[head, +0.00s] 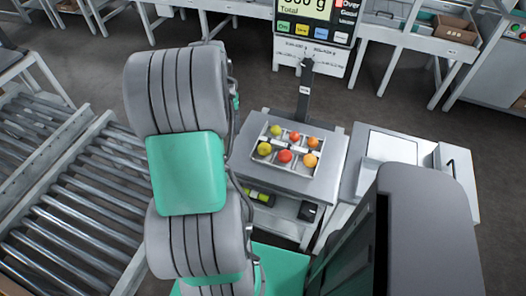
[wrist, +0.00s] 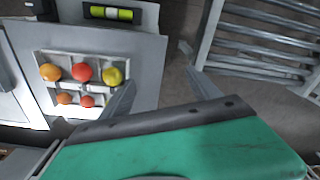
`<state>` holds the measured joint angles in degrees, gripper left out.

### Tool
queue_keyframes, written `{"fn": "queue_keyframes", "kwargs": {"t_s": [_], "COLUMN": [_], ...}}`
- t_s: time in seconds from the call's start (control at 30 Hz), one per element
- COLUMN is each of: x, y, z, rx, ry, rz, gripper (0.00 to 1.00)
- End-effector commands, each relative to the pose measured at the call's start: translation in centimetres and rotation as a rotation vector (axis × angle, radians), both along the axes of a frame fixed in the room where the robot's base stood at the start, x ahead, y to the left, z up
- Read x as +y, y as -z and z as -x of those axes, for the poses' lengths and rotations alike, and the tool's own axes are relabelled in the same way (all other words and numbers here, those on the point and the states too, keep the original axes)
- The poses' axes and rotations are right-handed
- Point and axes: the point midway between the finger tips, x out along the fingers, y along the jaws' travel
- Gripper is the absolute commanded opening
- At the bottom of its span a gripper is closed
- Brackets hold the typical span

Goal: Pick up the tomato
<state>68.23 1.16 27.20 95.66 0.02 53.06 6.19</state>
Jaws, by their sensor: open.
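Several tomatoes sit in a white divided tray (head: 272,166) on the scale's grey platform. In the head view, the back row has a yellow-green tomato (head: 276,130), a red-orange one (head: 294,136) and an orange one (head: 313,142). The front row has a yellow-green tomato (head: 264,149), a red one (head: 284,156) and an orange one (head: 310,160). The wrist view shows the tray turned about, with the yellow-green tomato (wrist: 113,76) nearest my gripper (wrist: 158,66). My gripper is open and empty, its fingers to the right of the tray. It is hidden in the head view.
A scale display (head: 318,12) on a dark post (head: 305,92) stands behind the tray. A roller conveyor (head: 75,195) is at the left. A white-topped bench (head: 392,147) is at the right. A yellow-green spirit level (wrist: 110,14) shows beside the platform. Grey floor lies between platform and conveyor.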

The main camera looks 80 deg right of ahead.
Motion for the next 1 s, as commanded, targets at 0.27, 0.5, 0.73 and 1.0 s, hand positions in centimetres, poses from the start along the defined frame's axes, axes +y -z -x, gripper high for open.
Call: {"fn": "queue_keyframes", "kwargs": {"t_s": [0.27, 0.5, 0.73, 1.0], "x": [-5.7, -5.8, -6.0, -6.0], "y": [5.7, 8.9, 12.6, 13.0], "z": [12.3, 12.3, 12.1, 12.1], "rx": [0.012, 0.012, 0.011, 0.011], "ry": [0.315, 0.316, 0.315, 0.315], "rz": [-0.053, -0.054, -0.05, -0.049], "gripper": [0.71, 0.71, 0.71, 0.7]}}
